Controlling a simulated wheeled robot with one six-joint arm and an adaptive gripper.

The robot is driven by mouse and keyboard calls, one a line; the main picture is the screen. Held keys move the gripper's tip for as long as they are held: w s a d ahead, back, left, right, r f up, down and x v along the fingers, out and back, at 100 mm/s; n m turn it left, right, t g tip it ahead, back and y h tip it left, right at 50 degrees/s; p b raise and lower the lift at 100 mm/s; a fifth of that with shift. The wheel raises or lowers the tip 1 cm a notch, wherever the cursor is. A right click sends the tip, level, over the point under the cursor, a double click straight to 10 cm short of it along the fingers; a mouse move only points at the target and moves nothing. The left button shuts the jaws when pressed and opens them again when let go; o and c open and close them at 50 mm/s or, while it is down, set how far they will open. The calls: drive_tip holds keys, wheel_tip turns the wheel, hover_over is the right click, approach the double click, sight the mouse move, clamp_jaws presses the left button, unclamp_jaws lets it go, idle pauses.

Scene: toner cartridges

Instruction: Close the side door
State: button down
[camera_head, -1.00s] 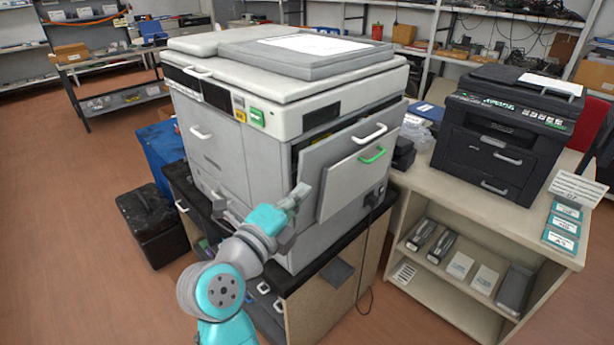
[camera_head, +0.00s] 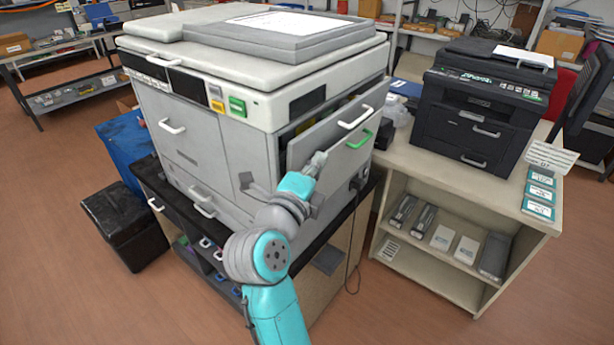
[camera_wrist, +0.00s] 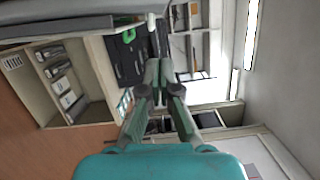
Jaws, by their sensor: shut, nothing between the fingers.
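The large grey-white copier (camera_head: 210,120) stands on a dark-topped cabinet. Its side door (camera_head: 325,135) is partly open, with a dark gap along its left and top edges. The door has a white handle (camera_head: 356,118) near its top and a green handle (camera_head: 359,139) below it. My gripper (camera_head: 319,158) is shut and empty. In the camera_head view its tip is at the outer face of the door, near its lower left part; I cannot tell whether they touch. In the wrist view the gripper fingers (camera_wrist: 158,72) are together, and the green handle (camera_wrist: 128,34) shows near the top.
A black printer (camera_head: 480,110) stands on the beige shelf unit (camera_head: 440,270) to the right, which holds several cartridges and boxes. A power cord (camera_head: 356,235) hangs beside the cabinet. A black box (camera_head: 120,225) and blue bin (camera_head: 128,150) stand on the left.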

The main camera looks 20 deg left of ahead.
sight(299, 145)
drive_tip(key=shift+w+a+r, duration=0.15)
drive_tip(key=shift+w+a, duration=0.7)
drive_tip(key=shift+a, duration=0.05)
drive_tip(key=shift+w+a+r, duration=0.1)
drive_tip(key=shift+w+a, duration=0.7)
drive_tip(key=shift+a, duration=0.05)
drive_tip(key=shift+w+a+r+n, duration=0.1)
drive_tip(key=shift+w+a+n, duration=0.1)
drive_tip(key=shift+a, duration=0.3)
drive_tip(key=shift+w+a+r+n, duration=0.1)
drive_tip(key=shift+w+a+n, duration=0.1)
drive_tip(key=shift+a, duration=0.25)
